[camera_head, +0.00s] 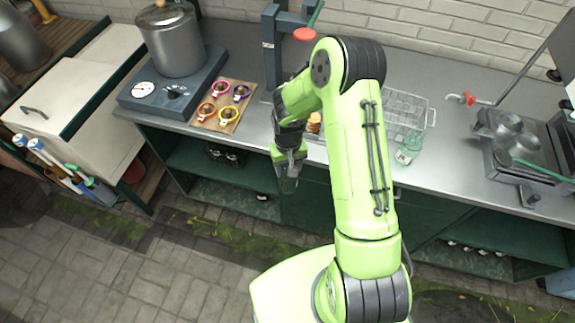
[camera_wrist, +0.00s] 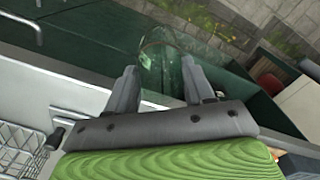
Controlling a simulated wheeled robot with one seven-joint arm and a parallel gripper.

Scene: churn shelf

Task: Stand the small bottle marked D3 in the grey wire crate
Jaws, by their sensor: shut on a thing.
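My gripper (camera_head: 290,163) is in front of the counter's front edge, left of my arm, fingers pointing down. In the wrist view my gripper (camera_wrist: 162,82) is shut on a clear greenish glass bottle (camera_wrist: 165,58). No marking on it can be read, so I cannot tell if it is D3. The grey wire crate (camera_head: 412,99) stands on the counter right of my arm, partly hidden by it. Part of the crate (camera_wrist: 20,150) also shows at the lower left of the wrist view. Another clear green glass bottle (camera_head: 408,150) is on the counter in front of the crate.
A board with several colored cups (camera_head: 225,107) and a pot (camera_head: 173,42) on a grey scale-like base are at left. A metal stand (camera_head: 270,50) is behind the gripper. A tray with metal cups (camera_head: 515,135) is at right. Shelves lie below the counter (camera_head: 455,155).

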